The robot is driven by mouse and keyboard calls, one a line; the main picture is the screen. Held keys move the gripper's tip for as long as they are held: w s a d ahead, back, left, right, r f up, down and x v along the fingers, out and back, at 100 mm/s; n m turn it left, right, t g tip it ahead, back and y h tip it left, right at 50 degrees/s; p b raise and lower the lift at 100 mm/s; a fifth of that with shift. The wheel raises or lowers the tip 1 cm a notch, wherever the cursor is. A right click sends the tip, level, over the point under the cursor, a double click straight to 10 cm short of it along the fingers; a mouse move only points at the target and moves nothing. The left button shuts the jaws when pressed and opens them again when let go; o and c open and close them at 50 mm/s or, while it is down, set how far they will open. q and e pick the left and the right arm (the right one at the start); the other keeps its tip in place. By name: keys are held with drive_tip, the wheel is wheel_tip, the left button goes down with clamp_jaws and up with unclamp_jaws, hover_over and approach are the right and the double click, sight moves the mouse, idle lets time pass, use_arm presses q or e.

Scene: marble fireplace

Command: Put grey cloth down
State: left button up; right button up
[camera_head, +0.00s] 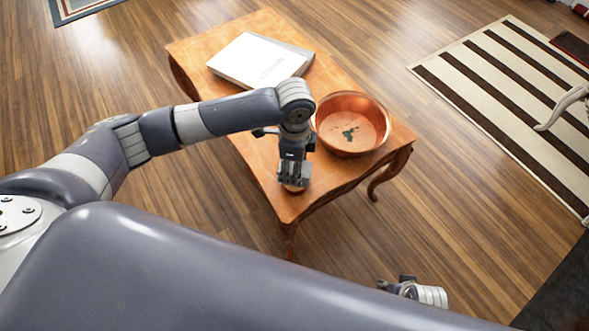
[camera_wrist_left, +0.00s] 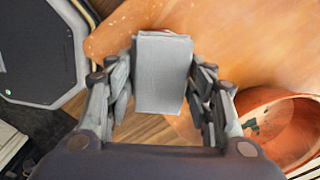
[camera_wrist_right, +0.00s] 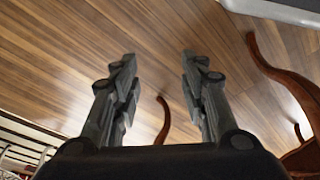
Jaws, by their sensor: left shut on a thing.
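The grey cloth (camera_wrist_left: 163,75) looks like a folded, upright block in the left wrist view. My left gripper (camera_head: 292,181) is shut on it, with a finger on each side. In the head view this gripper points down over the near end of the wooden table (camera_head: 345,178), in front of the copper bowl. The cloth is hard to tell from the fingers there, and I cannot tell whether it touches the tabletop. My right gripper (camera_wrist_right: 157,65) is open and empty over the floor, and partly shows low in the head view (camera_head: 408,284).
The copper bowl (camera_head: 374,140) holds small dark green bits, and also shows in the left wrist view (camera_wrist_left: 290,150). A white book (camera_head: 255,60) lies at the table's far end. A striped rug (camera_head: 500,75) lies right of the table. Wooden floor is clear around the table.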

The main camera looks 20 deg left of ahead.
use_arm(q)
drive_tip(key=shift+f, duration=0.9)
use_arm(e)
drive_tip(key=shift+w+r, duration=0.25)
drive_tip(key=shift+r, duration=0.75)
use_arm(q)
drive_tip(key=shift+f, duration=0.1)
use_arm(e)
drive_tip(key=shift+f, duration=0.15)
use_arm(q)
drive_tip(key=o, duration=0.9)
drive_tip(key=shift+o, duration=0.2)
drive_tip(key=shift+r, duration=0.3)
wheel_tip(320, 180, up, 10)
drive_tip(key=p, duration=0.2)
drive_tip(key=shift+p, duration=0.3)
drive_tip(key=shift+r, duration=0.85)
use_arm(e)
drive_tip(key=s+f, duration=0.4)
drive_tip(key=f, duration=0.5)
drive_tip(key=shift+s+d+f, duration=0.2)
drive_tip(key=shift+d+f, duration=0.05)
drive_tip(key=shift+f, duration=0.1)
